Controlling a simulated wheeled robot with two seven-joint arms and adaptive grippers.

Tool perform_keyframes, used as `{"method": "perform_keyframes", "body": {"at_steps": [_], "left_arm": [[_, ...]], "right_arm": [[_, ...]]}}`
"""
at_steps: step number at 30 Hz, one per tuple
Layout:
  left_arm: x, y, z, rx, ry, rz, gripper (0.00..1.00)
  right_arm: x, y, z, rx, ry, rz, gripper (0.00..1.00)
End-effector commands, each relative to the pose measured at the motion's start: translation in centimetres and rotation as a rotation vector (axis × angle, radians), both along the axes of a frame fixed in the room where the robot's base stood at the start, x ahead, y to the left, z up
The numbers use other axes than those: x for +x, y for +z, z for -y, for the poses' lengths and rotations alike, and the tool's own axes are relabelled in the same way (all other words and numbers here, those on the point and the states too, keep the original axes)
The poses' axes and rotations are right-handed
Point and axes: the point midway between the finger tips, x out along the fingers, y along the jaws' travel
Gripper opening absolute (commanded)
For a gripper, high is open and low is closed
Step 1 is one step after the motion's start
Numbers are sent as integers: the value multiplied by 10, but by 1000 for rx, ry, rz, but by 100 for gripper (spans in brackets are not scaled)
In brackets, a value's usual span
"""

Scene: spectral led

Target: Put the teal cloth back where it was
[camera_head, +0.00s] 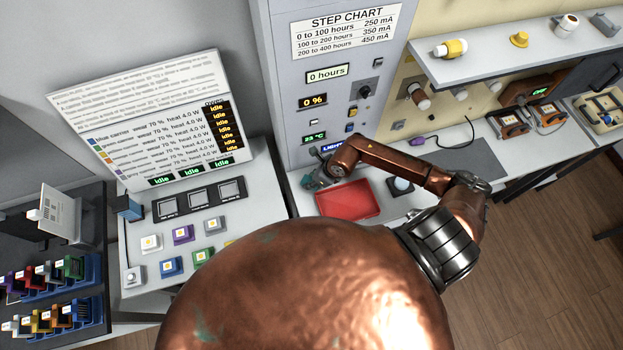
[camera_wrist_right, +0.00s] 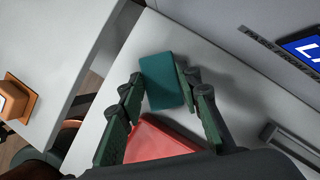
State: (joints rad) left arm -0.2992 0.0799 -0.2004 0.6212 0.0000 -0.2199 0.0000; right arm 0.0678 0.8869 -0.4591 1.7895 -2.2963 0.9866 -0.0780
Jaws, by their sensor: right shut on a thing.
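The teal cloth (camera_wrist_right: 163,82) shows in the right wrist view as a flat, folded rectangle between the green fingers. My right gripper (camera_wrist_right: 160,84) is shut on it. In the head view my right gripper (camera_head: 316,174) is small, at the left rim of the red tray and in front of the grey cabinet; I cannot clearly tell the cloth from the fingers there. The red tray (camera_head: 348,200) lies on the white bench, and part of it (camera_wrist_right: 155,142) shows between the fingers in the wrist view. My left gripper is not in view.
The grey step-chart cabinet (camera_head: 330,50) rises behind the gripper. A bluish-white round item (camera_head: 401,186) sits right of the tray. Several coloured carriers (camera_head: 171,267) stand on the left bench. A dark mat (camera_head: 447,161) lies farther right on the bench.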

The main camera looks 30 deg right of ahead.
Motion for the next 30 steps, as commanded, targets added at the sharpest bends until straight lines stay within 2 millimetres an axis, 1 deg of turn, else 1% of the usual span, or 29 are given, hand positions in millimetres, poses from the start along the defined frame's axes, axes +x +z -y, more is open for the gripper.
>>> {"method": "perform_keyframes", "body": {"at_steps": [7, 8, 15, 25, 28, 30], "left_arm": [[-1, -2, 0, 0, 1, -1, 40], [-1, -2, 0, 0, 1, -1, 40], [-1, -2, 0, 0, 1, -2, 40], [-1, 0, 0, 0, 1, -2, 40], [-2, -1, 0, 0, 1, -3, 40], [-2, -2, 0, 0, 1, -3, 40]], "right_arm": [[0, -2, 0, 0, 0, 0, 4], [0, -2, 0, 0, 0, 0, 32], [0, -1, 0, 0, 0, 0, 49], [0, 2, 0, 1, 0, 1, 49], [-3, 10, 3, 0, 0, 2, 49], [-8, 20, 5, 0, 0, 2, 49]]}}
